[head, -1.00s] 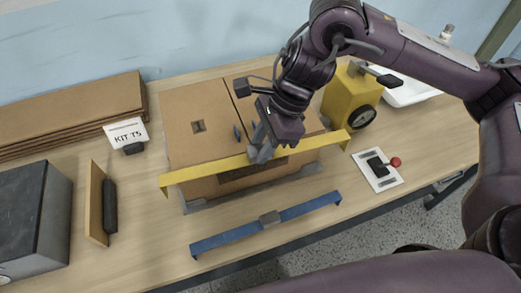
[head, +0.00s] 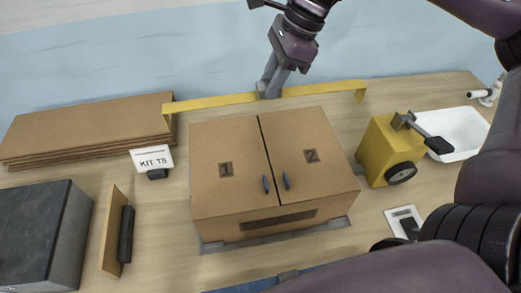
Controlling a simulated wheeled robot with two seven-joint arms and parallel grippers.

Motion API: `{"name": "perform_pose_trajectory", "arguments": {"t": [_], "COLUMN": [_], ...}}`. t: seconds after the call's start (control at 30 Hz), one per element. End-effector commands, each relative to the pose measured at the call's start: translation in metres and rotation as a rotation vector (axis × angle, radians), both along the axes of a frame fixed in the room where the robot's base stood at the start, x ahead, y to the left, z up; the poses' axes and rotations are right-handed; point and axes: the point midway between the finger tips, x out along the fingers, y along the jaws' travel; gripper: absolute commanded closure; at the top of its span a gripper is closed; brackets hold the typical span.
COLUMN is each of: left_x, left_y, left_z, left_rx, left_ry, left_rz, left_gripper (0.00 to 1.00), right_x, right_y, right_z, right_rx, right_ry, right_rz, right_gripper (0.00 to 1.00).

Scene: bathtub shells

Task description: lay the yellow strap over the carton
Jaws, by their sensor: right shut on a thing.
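The yellow strap (head: 222,101) is a long flat bar with short bent-down ends. My right gripper (head: 268,92) is shut on its middle and holds it crosswise, beyond the carton's far edge in the picture. The strap appears raised and apart from the carton. The carton (head: 235,197) is a brown box with two closed top flaps marked 1 and 2, with small blue tabs near the middle seam. It sits on a grey base plate (head: 290,237). My left gripper is not in view.
A blue strap (head: 255,286) lies in front of the carton, mostly hidden by my arm. A yellow tool (head: 384,150) and white tray (head: 455,133) stand right. Flat cardboard (head: 90,125), a KIT T5 sign (head: 152,158) and a dark box (head: 40,230) are left.

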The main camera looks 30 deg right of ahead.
Motion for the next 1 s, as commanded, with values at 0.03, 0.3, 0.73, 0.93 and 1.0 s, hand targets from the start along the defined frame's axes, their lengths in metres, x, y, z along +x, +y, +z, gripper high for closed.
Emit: {"name": "perform_pose_trajectory", "arguments": {"t": [0.03,0.3,0.73,0.93,1.0], "left_x": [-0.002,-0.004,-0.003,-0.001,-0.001], "left_y": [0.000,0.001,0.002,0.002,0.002], "left_z": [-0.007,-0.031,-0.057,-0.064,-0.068], "left_rx": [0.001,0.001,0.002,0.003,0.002], "left_ry": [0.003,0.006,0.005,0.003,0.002], "left_rz": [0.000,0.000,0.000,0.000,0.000], "left_gripper": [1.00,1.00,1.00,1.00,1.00], "right_x": [-0.001,-0.001,0.000,-0.001,-0.001], "right_y": [0.000,0.000,0.000,0.000,0.000], "right_z": [-0.016,-0.081,-0.153,-0.171,-0.181], "right_rx": [0.001,0.001,0.000,-0.001,0.000], "right_ry": [0.006,0.008,0.001,0.004,0.005], "right_rz": [-0.002,-0.001,-0.001,-0.002,0.000], "right_gripper": [0.96,0.96,0.96,0.96,0.96]}}
